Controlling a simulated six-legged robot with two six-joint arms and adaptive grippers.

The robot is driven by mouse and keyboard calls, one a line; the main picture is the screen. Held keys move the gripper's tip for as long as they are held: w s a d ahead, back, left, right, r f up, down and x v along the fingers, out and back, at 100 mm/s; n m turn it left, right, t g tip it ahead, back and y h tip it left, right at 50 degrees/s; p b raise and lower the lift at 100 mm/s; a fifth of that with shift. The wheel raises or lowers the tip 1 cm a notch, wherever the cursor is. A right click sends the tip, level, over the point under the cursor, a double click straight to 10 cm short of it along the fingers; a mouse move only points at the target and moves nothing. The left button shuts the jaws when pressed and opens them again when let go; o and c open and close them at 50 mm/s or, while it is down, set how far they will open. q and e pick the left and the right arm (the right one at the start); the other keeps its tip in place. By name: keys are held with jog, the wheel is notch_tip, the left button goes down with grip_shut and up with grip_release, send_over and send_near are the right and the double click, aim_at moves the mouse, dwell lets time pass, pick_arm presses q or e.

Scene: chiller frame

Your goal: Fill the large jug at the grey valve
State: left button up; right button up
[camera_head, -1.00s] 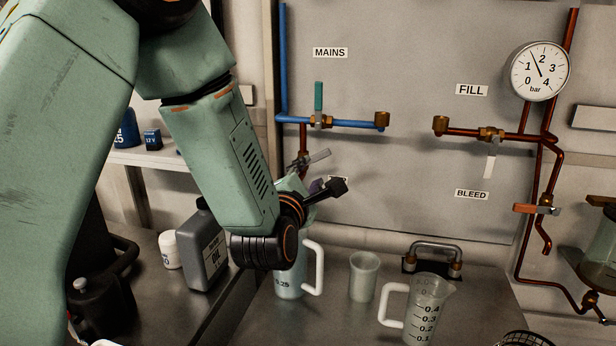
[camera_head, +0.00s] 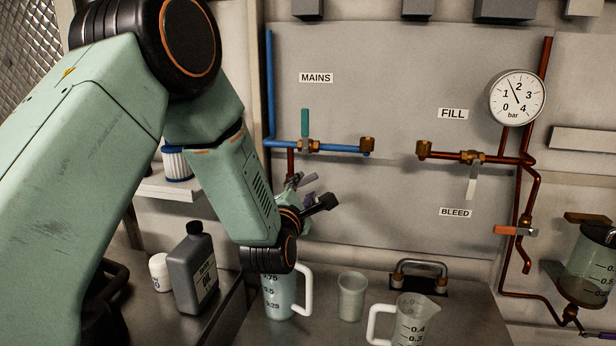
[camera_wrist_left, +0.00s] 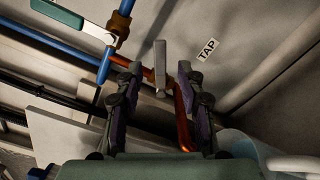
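The large jug (camera_head: 285,301), pale blue with a white handle and a scale up to 0.75, stands upright on the bench below the grey valve. My left wrist covers part of its top, and I cannot tell its water level. Its rim shows in the left wrist view (camera_wrist_left: 238,146). The grey valve's lever (camera_wrist_left: 160,66) is beside the TAP label, on a copper pipe branching from the blue one. My left gripper (camera_wrist_left: 160,78) is open, with a finger on either side of the lever; contact cannot be told. It is partly hidden in the head view (camera_head: 307,198). My right gripper is out of view.
A clear cup (camera_head: 351,297) and a smaller measuring jug (camera_head: 416,325) stand right of the large jug. A grey oil bottle (camera_head: 194,272) and a white tub (camera_head: 160,272) are at left. Blue mains pipe (camera_head: 340,149) and copper fill pipes (camera_head: 448,155) run along the wall.

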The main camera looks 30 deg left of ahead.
aim_at(308, 181)
pick_arm(q)
jog(key=x, duration=0.6)
jog(key=shift+w+p, duration=0.15)
jog(key=shift+p, duration=0.2)
grip_shut()
dwell(0.5)
